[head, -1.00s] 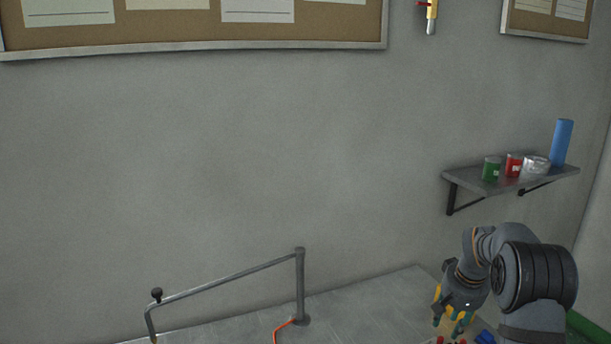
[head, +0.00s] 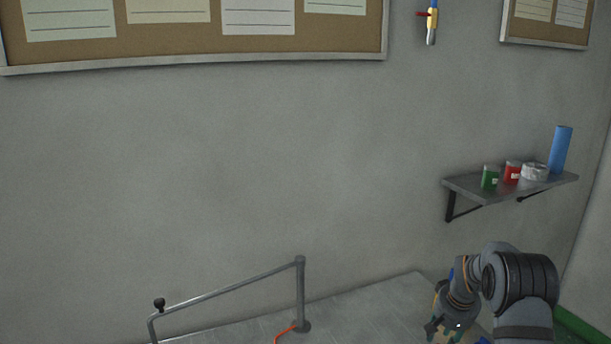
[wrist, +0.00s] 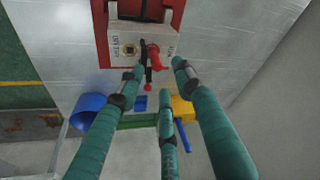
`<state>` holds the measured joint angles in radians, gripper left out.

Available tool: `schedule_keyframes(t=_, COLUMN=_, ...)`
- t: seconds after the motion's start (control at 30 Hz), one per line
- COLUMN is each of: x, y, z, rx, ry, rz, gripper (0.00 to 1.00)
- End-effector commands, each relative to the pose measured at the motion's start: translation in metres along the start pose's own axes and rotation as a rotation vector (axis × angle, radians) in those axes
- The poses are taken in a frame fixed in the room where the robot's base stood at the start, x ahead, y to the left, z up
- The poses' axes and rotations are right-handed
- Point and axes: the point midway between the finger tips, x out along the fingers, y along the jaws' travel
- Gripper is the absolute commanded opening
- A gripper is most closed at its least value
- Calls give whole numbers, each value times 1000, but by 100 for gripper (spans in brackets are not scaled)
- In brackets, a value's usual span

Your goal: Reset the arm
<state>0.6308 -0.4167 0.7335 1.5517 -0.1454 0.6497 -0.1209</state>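My gripper (wrist: 160,76) has teal fingers spread apart, with nothing visible held between them. In the wrist view its tips are in front of a pale labelled box with a red frame (wrist: 140,42) and a red and black fitting (wrist: 153,56). I cannot tell how far the tips are from the fitting. In the head view my gripper (head: 438,328) hangs low at the bottom right, over the right end of the grey table, its tips small and partly hidden.
A blue bowl (wrist: 86,109), a yellow block (wrist: 182,109) and a blue-handled item (wrist: 183,136) lie near the fingers. A grey rail (head: 228,286) stands on the table (head: 365,308). A wall shelf (head: 508,187) holds cans, tape and a blue cylinder.

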Motion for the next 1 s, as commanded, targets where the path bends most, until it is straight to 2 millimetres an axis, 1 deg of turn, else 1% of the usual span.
schedule_keyframes(t=0.03, x=-16, y=0, z=-4, rx=1, ry=-2, rz=0, gripper=35)
schedule_keyframes(t=0.2, x=-44, y=-1, z=-13, rx=1, ry=-2, rz=1, gripper=35)
schedule_keyframes(t=0.33, x=-62, y=-1, z=-18, rx=1, ry=-3, rz=1, gripper=35)
schedule_keyframes(t=0.37, x=-62, y=-2, z=-17, rx=0, ry=-1, rz=4, gripper=35)
schedule_keyframes(t=0.4, x=-58, y=-7, z=-14, rx=-6, ry=5, rz=4, gripper=35)
schedule_keyframes(t=0.6, x=-69, y=-25, z=-4, rx=-29, ry=1, rz=-1, gripper=35)
schedule_keyframes(t=0.73, x=-74, y=-29, z=-2, rx=-34, ry=0, rz=-2, gripper=35)
schedule_keyframes(t=1.0, x=-75, y=-30, z=-1, rx=-36, ry=-1, rz=-2, gripper=35)
